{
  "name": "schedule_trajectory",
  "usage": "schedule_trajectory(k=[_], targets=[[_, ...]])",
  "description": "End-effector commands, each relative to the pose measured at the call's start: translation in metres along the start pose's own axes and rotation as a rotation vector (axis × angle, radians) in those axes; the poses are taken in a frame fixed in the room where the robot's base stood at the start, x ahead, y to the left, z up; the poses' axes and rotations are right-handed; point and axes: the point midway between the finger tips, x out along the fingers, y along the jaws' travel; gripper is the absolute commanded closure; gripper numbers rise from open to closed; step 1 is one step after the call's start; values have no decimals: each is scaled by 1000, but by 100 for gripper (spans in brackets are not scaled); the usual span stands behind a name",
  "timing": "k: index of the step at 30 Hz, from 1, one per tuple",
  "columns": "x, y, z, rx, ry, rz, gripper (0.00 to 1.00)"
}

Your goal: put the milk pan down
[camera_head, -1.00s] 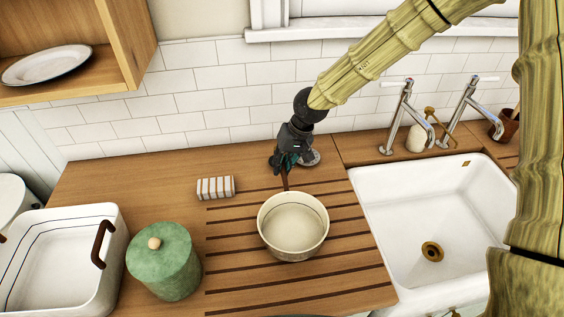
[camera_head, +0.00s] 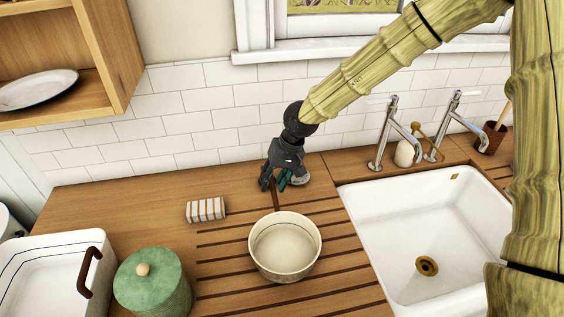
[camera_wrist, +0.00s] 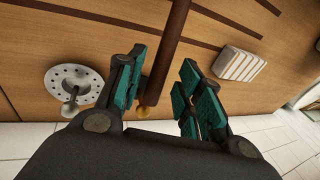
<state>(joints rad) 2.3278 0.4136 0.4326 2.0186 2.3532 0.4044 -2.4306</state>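The milk pan (camera_head: 285,262) is a cream, round pan standing upright on the grooved wooden drainboard left of the sink. Its thin brown handle (camera_head: 276,197) points back toward the tiled wall. My gripper (camera_head: 275,183) is at the handle's far end. In the wrist view the handle (camera_wrist: 167,50) runs between the teal finger pads of my gripper (camera_wrist: 163,90), with a clear gap to the right-hand finger. The gripper is open. Whether the left finger touches the handle cannot be told. The pan's bowl is outside the wrist view.
A striped block (camera_head: 205,209) and a green lidded canister (camera_head: 152,283) stand left of the pan. A white tub (camera_head: 50,270) is further left. The white sink (camera_head: 440,235) with taps lies right. A grey perforated disc (camera_wrist: 73,90) is close beside my gripper.

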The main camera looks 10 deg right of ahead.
Motion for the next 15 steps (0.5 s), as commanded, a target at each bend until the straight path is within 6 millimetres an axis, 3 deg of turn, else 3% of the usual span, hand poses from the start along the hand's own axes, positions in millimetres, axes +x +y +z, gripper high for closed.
schedule_trajectory(k=[15], targets=[[-63, 0, 0, 1, 3, -2, 64]])
